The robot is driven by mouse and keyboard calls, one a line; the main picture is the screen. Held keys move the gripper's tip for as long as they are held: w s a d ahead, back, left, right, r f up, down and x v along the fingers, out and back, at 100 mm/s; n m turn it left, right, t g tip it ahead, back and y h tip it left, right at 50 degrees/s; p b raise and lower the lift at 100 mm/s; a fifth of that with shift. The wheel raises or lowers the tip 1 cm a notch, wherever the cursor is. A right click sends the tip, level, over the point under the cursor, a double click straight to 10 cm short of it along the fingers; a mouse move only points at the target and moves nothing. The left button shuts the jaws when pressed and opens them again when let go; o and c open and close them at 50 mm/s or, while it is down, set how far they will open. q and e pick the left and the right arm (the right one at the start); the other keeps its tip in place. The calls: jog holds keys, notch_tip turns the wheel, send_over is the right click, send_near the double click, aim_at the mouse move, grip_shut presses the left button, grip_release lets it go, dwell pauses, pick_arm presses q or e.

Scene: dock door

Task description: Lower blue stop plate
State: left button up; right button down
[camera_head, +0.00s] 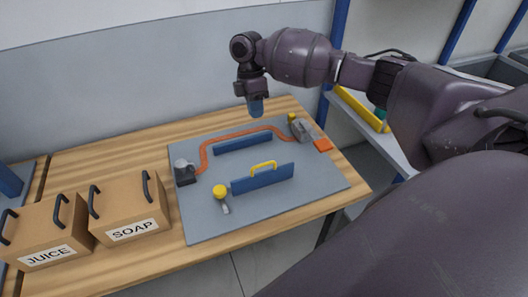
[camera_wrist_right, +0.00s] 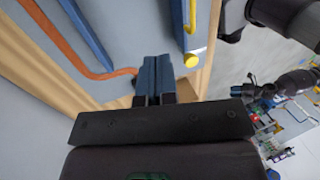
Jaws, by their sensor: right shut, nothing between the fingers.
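The blue stop plate (camera_head: 265,179) stands on the near part of the grey board (camera_head: 320,178), with a yellow handle (camera_head: 263,165) on its top edge. It also shows in part in the right wrist view (camera_wrist_right: 178,28). A round yellow knob (camera_head: 219,191) sits by its left end. My right gripper (camera_head: 256,112) is raised above the back of the board, pointing down. Its blue fingers are together and empty, apart from the plate and handle. The fingers also show in the right wrist view (camera_wrist_right: 154,68). My left gripper is out of view.
A second blue bar (camera_head: 243,144) lies behind the plate. Boxes marked JUICE (camera_head: 45,232) and SOAP (camera_head: 130,207) stand left on the wooden table. A shelf with a yellow edge stands right.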

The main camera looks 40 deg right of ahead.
jog(key=p, duration=0.1)
send_over(263, 175)
jog(key=w+d, duration=0.2)
notch_tip(263, 175, down, 10)
jog(key=shift+w+d+f, duration=0.15)
jog(key=shift+w, duration=0.05)
dwell(0.4)
